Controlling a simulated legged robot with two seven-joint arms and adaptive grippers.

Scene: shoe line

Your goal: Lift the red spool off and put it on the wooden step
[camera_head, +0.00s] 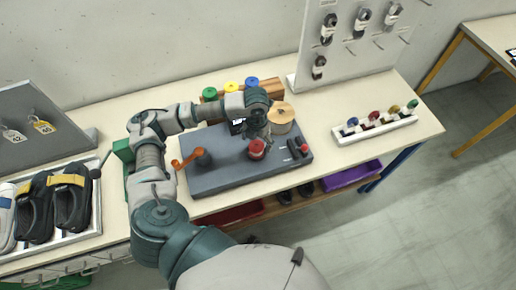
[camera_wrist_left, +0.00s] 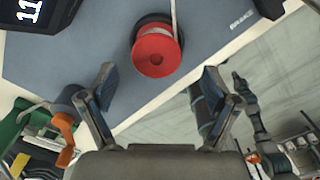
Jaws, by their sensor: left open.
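The red spool (camera_head: 257,150) sits on the grey-blue base board, toward its front edge. In the left wrist view the red spool (camera_wrist_left: 156,52) shows its round face, with a dark part behind it and a pale strand at its upper edge. My left gripper (camera_head: 260,135) is just above and behind the spool in the head view. In the wrist view its fingers (camera_wrist_left: 158,88) are spread apart and empty, and the spool lies beyond the gap between them. The wooden step (camera_head: 274,88) stands behind the board, partly hidden by my arm. My right gripper is not seen.
Green (camera_head: 210,93), yellow (camera_head: 231,87) and blue (camera_head: 252,82) spools are at the wooden step. A large tan spool (camera_head: 281,114) stands right of my gripper. An orange crank (camera_head: 187,160) is on the board's left. A white rack (camera_head: 374,131) is farther right, past free table.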

